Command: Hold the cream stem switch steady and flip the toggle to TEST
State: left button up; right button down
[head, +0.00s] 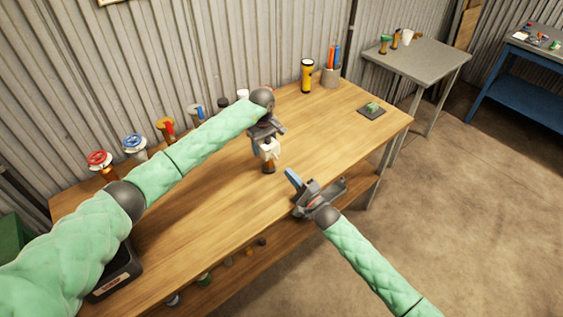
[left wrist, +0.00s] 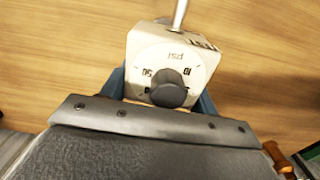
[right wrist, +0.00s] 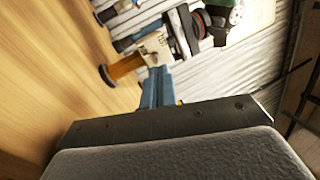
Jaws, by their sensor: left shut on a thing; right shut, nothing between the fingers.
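The cream stem switch (head: 269,148) stands upright on the wooden table, on a brown stem with a dark base. My left gripper (head: 266,137) is shut on its cream head from above. In the left wrist view the cream head (left wrist: 150,50) shows a dial marked psi and a round grey knob (left wrist: 168,88), with blue fingers on both sides. A metal toggle lever (left wrist: 180,14) sticks out from its far side, near partly readable lettering. My right gripper (head: 292,178) is shut and empty, apart from the switch at its front right. In the right wrist view the shut fingers (right wrist: 158,88) point towards the cream head (right wrist: 153,47).
Red (head: 99,160) and blue (head: 135,144) handwheel fittings and others line the back of the table. A yellow flashlight (head: 307,76) and a tool pot (head: 331,77) stand at the back right. A green item (head: 373,108) lies on a dark pad. The table's right part is mostly clear.

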jog(key=shift+s+a+m+t+h, duration=0.15)
jog(key=shift+m+t+h, duration=0.1)
jog(key=shift+m+h, duration=0.25)
jog(key=shift+s+a+m+t+h, duration=0.15)
jog(key=shift+m+t+h, duration=0.15)
jog(key=shift+m, duration=0.3)
jog(key=m+h, duration=0.2)
jog(key=m, duration=0.1)
jog(key=shift+s+t, duration=0.25)
jog(key=shift+s, duration=0.15)
jog(key=shift+s+d+f+m+h, duration=0.2)
jog(key=shift+s+m+h, duration=0.1)
jog(key=shift+m+h, duration=0.3)
jog(key=shift+s+d+f+m+h, duration=0.2)
jog(key=shift+m+h, duration=0.25)
jog(key=shift+m, duration=0.3)
jog(key=shift+s+d+f+m+h, duration=0.15)
jog(key=shift+s+m+h, duration=0.2)
jog(key=shift+m+h, duration=0.25)
jog(key=x, duration=1)
jog(key=shift+a, duration=0.1)
jog(key=shift+s+r+g, duration=0.1)
jog(key=shift+r+g, duration=0.25)
jog(key=shift+g, duration=0.35)
jog(key=shift+s+r, duration=0.1)
jog(key=shift+r, duration=0.75)
jog(key=shift+s, duration=0.1)
